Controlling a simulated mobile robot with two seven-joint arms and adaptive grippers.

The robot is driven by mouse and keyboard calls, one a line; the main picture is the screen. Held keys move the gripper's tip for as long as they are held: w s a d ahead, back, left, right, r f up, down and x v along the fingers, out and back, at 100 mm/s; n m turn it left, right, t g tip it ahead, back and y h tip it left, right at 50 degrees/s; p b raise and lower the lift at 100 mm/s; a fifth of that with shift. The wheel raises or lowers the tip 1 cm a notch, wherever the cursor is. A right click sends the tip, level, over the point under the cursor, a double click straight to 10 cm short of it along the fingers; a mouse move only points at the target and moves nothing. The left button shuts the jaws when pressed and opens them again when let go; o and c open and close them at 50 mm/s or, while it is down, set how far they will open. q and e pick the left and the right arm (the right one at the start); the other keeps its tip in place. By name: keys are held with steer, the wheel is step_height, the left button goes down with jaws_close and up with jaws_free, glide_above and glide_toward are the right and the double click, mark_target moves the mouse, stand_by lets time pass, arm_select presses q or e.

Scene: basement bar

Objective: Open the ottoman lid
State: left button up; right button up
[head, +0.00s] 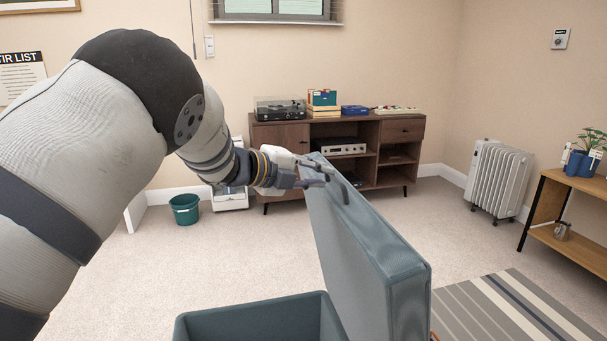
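The ottoman is blue-grey, and its box (250,316) shows at the bottom middle of the head view, cut off by the lower edge. Its lid (375,250) stands raised, nearly upright, on the right side of the box, so part of the box's opening shows. My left gripper (335,183) is at the lid's far upper corner, with dark fingers beside or against its top edge. Whether the fingers grip the lid or only touch it, I cannot tell. My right gripper is out of view.
A wooden sideboard (290,133) with a record player and boxes stands by the back wall. A green bin (185,209) is left of it. A white radiator (499,180) and a wooden shelf (570,238) with a plant are right. A striped rug (505,312) lies right of the lid.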

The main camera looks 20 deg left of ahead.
arm_select(q)
steer(key=v, duration=0.6)
steer(key=shift+s+a, duration=0.2)
steer(key=shift+s, duration=0.1)
steer(key=shift+r, duration=0.1)
steer(key=s+f+n+g+y+p, duration=0.1)
steer(key=s+f+n+g+y, duration=0.1)
steer(key=s+f+n, duration=0.6)
steer(key=s+a+f+n+g+y, duration=0.1)
steer(key=s+f+n, duration=0.25)
steer(key=f, duration=0.85)
steer(key=s+f+n+g+y+p, duration=0.15)
steer(key=s+f+n, duration=0.25)
steer(key=s+f, duration=0.5)
steer(key=s+f+n+g+y, duration=0.1)
steer(key=s+f+n+g, duration=0.2)
steer(key=s, duration=0.8)
steer(key=s+d+f+n+g+y, duration=0.1)
steer(key=s+n+g, duration=0.3)
steer(key=s, duration=0.8)
steer(key=s+d+f+n+g+y, duration=0.1)
steer(key=s+f+n+g, duration=0.2)
steer(key=s, duration=0.9)
steer(key=shift+f+n, duration=0.55)
steer(key=shift+f, duration=0.25)
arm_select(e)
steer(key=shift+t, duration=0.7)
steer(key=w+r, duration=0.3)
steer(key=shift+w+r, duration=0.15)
